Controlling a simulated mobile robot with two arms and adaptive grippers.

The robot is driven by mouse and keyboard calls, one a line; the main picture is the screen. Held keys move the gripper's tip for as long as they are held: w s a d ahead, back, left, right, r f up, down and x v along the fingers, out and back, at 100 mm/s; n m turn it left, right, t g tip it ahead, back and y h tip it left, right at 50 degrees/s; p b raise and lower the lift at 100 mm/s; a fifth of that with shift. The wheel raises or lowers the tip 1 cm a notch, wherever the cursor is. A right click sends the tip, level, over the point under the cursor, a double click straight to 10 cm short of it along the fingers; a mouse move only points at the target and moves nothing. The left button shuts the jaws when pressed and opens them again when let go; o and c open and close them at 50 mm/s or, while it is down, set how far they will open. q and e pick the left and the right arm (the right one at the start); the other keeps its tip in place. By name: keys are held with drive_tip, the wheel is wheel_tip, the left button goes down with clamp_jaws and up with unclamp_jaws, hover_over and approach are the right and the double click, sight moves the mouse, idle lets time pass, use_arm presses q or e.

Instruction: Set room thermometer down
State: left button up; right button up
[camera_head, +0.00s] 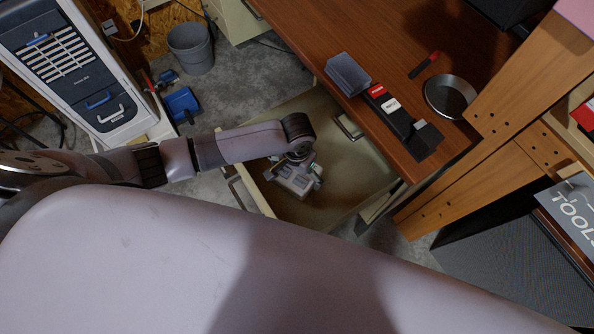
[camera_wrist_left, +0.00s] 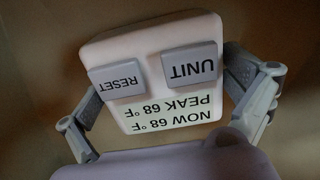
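The room thermometer (camera_wrist_left: 140,47) fills the middle of the left wrist view. It is a pale rounded box with UNIT and RESET buttons and a display reading 68 °F, upside down in the picture. My left gripper (camera_wrist_left: 168,95) has a finger against each side of it and is shut on it. In the head view my left gripper (camera_head: 297,176) is inside an open cream drawer (camera_head: 350,174) below the desk. I cannot tell whether the thermometer touches the drawer floor. My right gripper is not in view.
The wooden desk (camera_head: 330,30) overhangs the drawer's far side. On it are a stack of grey cards (camera_head: 348,74), a black holder (camera_head: 402,122), a red-and-black marker (camera_head: 424,65) and a round metal dish (camera_head: 450,96). A grey bin (camera_head: 190,48) stands on the floor. The drawer floor right of my gripper looks clear.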

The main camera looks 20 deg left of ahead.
use_arm(q)
wheel_tip(320, 180, up, 12)
drive_tip(key=p, duration=0.2)
drive_tip(key=shift+r, duration=0.15)
idle(0.4)
idle(0.5)
